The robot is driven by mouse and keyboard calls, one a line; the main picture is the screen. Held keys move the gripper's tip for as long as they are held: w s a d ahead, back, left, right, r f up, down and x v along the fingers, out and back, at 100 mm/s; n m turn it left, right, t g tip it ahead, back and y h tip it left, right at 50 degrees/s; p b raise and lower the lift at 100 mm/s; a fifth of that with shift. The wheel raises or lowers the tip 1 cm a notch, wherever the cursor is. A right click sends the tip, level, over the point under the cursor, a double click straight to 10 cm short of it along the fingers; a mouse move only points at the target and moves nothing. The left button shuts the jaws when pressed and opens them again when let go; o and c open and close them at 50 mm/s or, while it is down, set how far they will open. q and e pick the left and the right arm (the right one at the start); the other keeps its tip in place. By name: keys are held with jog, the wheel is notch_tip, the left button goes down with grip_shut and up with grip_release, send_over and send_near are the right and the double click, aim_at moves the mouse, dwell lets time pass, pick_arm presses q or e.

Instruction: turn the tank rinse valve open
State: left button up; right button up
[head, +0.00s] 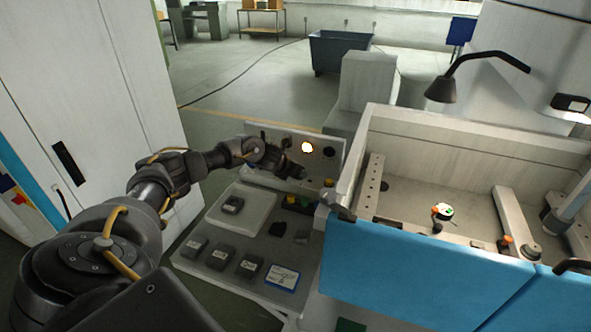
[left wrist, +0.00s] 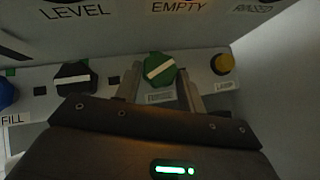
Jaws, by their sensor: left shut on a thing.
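In the left wrist view a green knob (left wrist: 158,68) with a white bar sits on the pale control panel (left wrist: 205,75). Its bar slants up to the right. The small label below it is too blurred to read. My left gripper (left wrist: 161,80) has one finger on each side of this knob and is shut on it. In the head view my left gripper (head: 298,171) is at the small upright panel (head: 328,163) and hides the knob there. My right gripper is not in view.
A black knob (left wrist: 72,76) is left of the green one, a yellow button (left wrist: 223,63) marked LAMP right. The machine tank (head: 455,150) stands to the right, a white cabinet (head: 85,90) to the left.

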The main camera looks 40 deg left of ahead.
pick_arm(q)
jog(key=n+y, duration=0.1)
jog(key=d+n+y+p, duration=0.1)
jog(key=n+y, duration=0.1)
jog(key=shift+w+r+n, duration=0.1)
jog(key=shift+n, duration=0.2)
jog(key=n+y, duration=0.1)
jog(key=n+g+y+p, duration=0.1)
jog(key=n, duration=0.1)
jog(key=n+g+y, duration=0.1)
jog(key=shift+w+d+n, duration=0.25)
jog(key=shift+d+n, duration=0.05)
jog(key=shift+w+d+n+g+y+p, duration=0.1)
jog(key=shift+n+g+y+p, duration=0.3)
jog(key=shift+n+g+y, duration=0.55)
jog(key=shift+w+n+g, duration=0.15)
jog(key=shift+n+g, duration=0.4)
jog(key=shift+n, duration=0.7)
jog(key=o, duration=1)
jog(key=shift+c, duration=0.2)
